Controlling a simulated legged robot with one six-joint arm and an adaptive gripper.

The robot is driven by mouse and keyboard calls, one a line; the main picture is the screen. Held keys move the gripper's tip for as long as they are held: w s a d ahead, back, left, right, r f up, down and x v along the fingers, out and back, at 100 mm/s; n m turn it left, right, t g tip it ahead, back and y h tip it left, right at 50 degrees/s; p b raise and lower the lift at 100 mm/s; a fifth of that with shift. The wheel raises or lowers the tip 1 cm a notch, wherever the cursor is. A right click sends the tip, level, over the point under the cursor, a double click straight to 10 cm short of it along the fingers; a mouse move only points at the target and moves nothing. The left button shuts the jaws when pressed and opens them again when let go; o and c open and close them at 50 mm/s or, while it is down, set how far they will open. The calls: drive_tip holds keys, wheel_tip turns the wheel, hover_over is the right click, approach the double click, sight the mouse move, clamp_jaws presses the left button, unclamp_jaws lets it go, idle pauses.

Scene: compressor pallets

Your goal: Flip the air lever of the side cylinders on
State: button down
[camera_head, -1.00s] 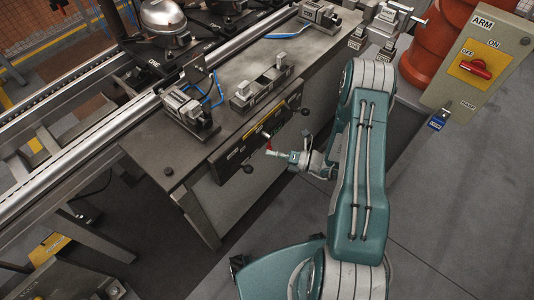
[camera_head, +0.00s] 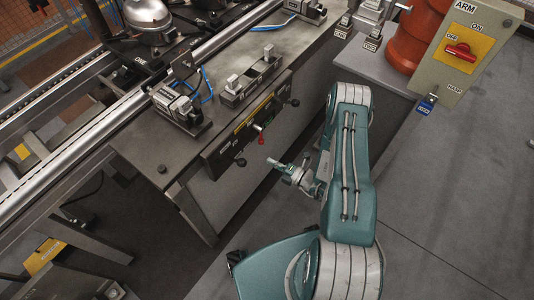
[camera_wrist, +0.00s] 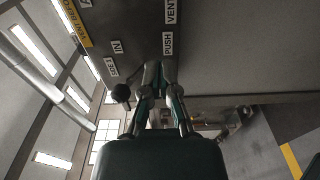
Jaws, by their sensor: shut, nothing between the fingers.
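The control panel (camera_head: 228,147) is on the front side of the steel bench. A red-tipped lever (camera_head: 261,140) hangs from its middle. A black knob (camera_head: 241,162) is at its left end and another (camera_head: 294,102) at its right end. My gripper (camera_head: 272,162) is shut and empty, just below and right of the red tip, apart from it. In the wrist view, my closed fingers (camera_wrist: 160,72) point at the panel beside a "PUSH" label (camera_wrist: 168,43), with a black knob (camera_wrist: 121,92) to their left. Side cylinders (camera_head: 178,105) (camera_head: 305,9) with blue hoses sit on the bench.
A bare part of the bench top (camera_head: 140,142) lies left of the panel. A grey switch box (camera_head: 468,50) marked "ARM" with a red rotary switch stands at the upper right, by an orange drum (camera_head: 412,45). The floor (camera_head: 450,195) at right is clear.

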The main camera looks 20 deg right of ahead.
sight(243, 148)
drive_tip(key=x, duration=0.9)
drive_tip(key=shift+a, duration=0.15)
drive_tip(key=d, duration=0.1)
drive_tip(key=w+d, duration=0.1)
drive_tip(key=d, duration=0.1)
drive_tip(key=shift+w+d, duration=0.2)
drive_tip(key=shift+d, duration=0.35)
drive_tip(key=shift+d, duration=0.25)
drive_tip(key=shift+w+a+n, duration=0.1)
drive_tip(key=shift+a+n, duration=0.05)
drive_tip(key=shift+n, duration=0.25)
